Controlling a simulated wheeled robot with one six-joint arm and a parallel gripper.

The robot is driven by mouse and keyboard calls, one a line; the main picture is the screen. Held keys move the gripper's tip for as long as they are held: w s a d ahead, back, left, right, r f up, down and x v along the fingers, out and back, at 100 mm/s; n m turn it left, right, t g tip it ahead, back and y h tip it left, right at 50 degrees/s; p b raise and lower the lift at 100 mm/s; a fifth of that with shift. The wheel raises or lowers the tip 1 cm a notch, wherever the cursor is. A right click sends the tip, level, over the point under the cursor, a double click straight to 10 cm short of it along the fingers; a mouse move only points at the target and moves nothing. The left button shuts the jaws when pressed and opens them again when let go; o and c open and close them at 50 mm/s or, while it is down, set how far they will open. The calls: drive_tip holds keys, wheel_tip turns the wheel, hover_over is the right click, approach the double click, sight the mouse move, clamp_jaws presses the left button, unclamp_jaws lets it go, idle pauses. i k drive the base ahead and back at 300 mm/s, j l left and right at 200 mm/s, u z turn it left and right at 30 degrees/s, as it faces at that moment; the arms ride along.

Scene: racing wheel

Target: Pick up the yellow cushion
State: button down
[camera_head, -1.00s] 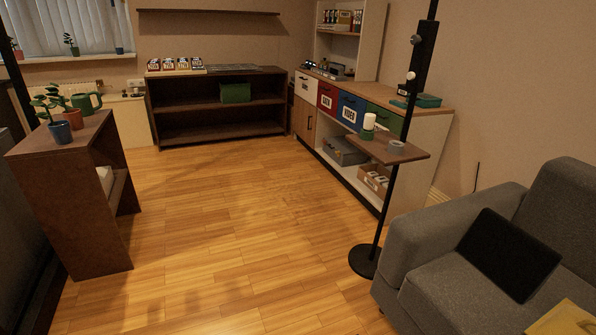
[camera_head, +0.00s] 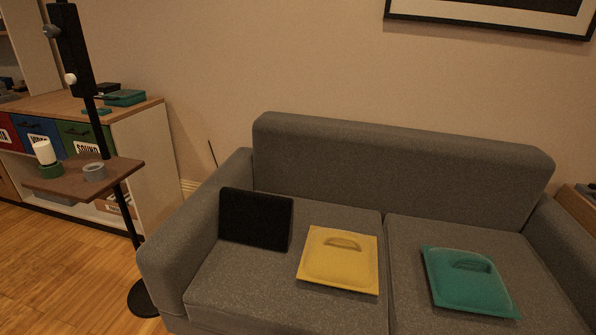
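The yellow cushion (camera_head: 338,272) lies flat on the seat of the grey sofa (camera_head: 400,170), near the middle, with a raised handle-like loop (camera_head: 343,243) on its top towards the back. A black cushion or panel (camera_head: 256,219) leans to its left, close to the left armrest. A teal cushion (camera_head: 468,282) of similar shape lies on the right seat. My gripper is not in view.
A black floor stand (camera_head: 98,130) with a small wooden shelf (camera_head: 70,181) stands left of the sofa. A low cabinet (camera_head: 130,125) is behind it. A picture frame (camera_head: 490,22) hangs above. Bare wood floor (camera_head: 50,270) lies at the lower left.

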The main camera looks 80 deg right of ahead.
sight(345, 260)
drive_tip(key=k+j+z, duration=0.1)
drive_tip(key=k+z, duration=0.9)
drive_tip(key=z, duration=0.15)
drive_tip(key=k+l+z, duration=0.2)
drive_tip(key=k+z, duration=0.2)
drive_tip(key=k+l, duration=0.75)
drive_tip(key=i+j+z, duration=0.4)
drive_tip(key=i+j, duration=0.4)
drive_tip(key=i, duration=0.3)
drive_tip(key=i+j+z, duration=0.4)
drive_tip(key=i+j, duration=0.55)
drive_tip(key=j, duration=0.2)
